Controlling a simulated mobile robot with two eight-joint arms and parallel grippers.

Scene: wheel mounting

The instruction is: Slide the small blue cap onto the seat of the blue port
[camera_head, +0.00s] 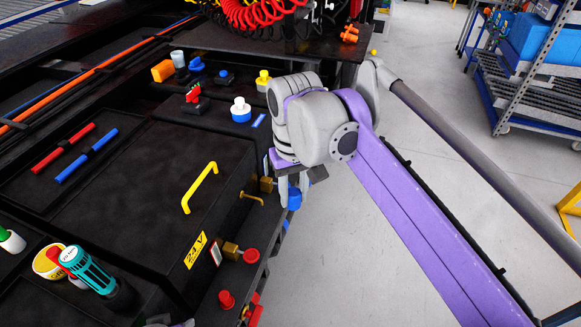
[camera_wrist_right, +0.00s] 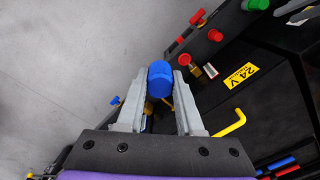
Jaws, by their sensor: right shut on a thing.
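My right gripper (camera_wrist_right: 163,82) is shut on the small blue cap (camera_wrist_right: 160,76), which sits between its two grey fingertips in the wrist view. In the head view my right gripper (camera_head: 291,192) points down beside the right side of the black vehicle body, with the blue cap (camera_head: 294,199) partly hidden by its fingers. I cannot make out the blue port's seat for sure; the gripper and cap cover part of that side. A small blue handle-like part (camera_wrist_right: 115,101) shows left of the fingers in the wrist view.
Red knobs (camera_head: 250,255) and brass fittings (camera_head: 231,250) stick out from the vehicle's side. A yellow handle (camera_head: 199,187) stands on its black top, near several coloured caps. A teal tool (camera_head: 88,270) is at lower left.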

